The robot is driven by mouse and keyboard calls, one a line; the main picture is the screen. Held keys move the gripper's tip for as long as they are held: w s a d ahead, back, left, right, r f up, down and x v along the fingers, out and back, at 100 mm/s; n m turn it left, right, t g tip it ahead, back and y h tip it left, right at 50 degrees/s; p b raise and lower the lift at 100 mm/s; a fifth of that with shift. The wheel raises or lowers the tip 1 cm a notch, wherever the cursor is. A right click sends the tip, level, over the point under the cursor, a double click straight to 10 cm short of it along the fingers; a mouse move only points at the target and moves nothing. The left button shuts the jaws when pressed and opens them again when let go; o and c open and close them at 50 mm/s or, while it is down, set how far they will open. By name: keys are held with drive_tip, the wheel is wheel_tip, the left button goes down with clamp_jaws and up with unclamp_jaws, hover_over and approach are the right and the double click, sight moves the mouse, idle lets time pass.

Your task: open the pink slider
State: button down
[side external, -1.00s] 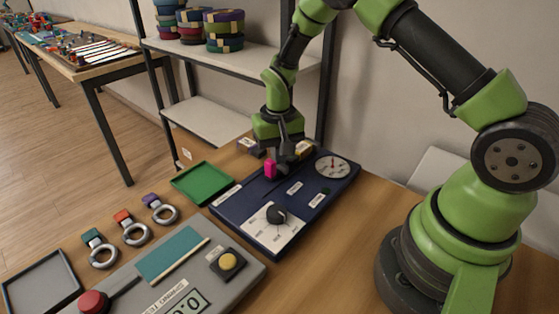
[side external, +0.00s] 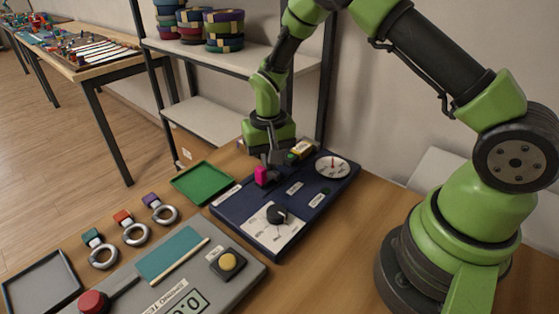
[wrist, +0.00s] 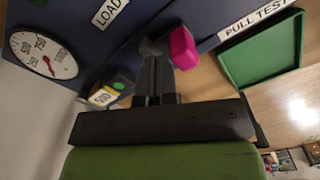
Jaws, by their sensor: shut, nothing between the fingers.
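The pink slider (side external: 261,175) is a small block on the dark blue panel (side external: 232,210), near its back left edge. It also shows in the wrist view (wrist: 183,47), just right of the fingertips. My gripper (side external: 272,163) is shut and empty, with its fingers pointing down at the panel. The fingertips are beside the pink slider, close against it, not around it. I cannot tell whether they touch. In the wrist view the shut fingers (wrist: 156,50) partly hide the slider's surroundings.
The panel carries a round dial gauge (side external: 333,167), a black knob (side external: 277,213) and a block with a yellow top and green dot (wrist: 108,92). A green tray (side external: 203,183) lies left of the panel. A grey console (side external: 235,283) stands in front.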

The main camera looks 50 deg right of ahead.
drive_tip(key=shift+d, duration=0.15)
drive_tip(key=shift+d, duration=0.5)
wheel_tip(320, 180, up, 11)
idle(0.6)
drive_tip(key=shift+r, duration=0.1)
